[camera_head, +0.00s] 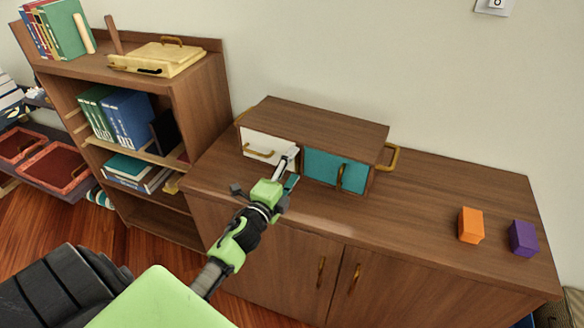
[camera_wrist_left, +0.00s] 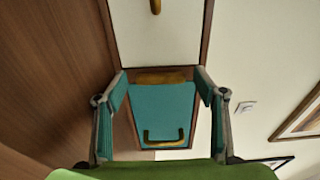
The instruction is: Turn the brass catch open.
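A small wooden cabinet with a white drawer front (camera_head: 267,148) and a teal door (camera_head: 334,170) stands on the sideboard. In the left wrist view a brass bar, seemingly the catch (camera_wrist_left: 163,76), lies between the white front (camera_wrist_left: 158,38) and the teal door (camera_wrist_left: 162,112). In the head view my gripper hides it. My left gripper (camera_head: 291,156) is in front of the gap between the two fronts. In the wrist view its fingers (camera_wrist_left: 161,74) are spread, one on each side of the brass bar; contact cannot be told. My right gripper is not in view.
The teal door has a brass handle (camera_head: 340,179). An orange block (camera_head: 471,225) and a purple block (camera_head: 523,238) stand on the right of the sideboard (camera_head: 420,215). A bookshelf (camera_head: 200,105) with books and a yellow case (camera_head: 158,58) stands at left.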

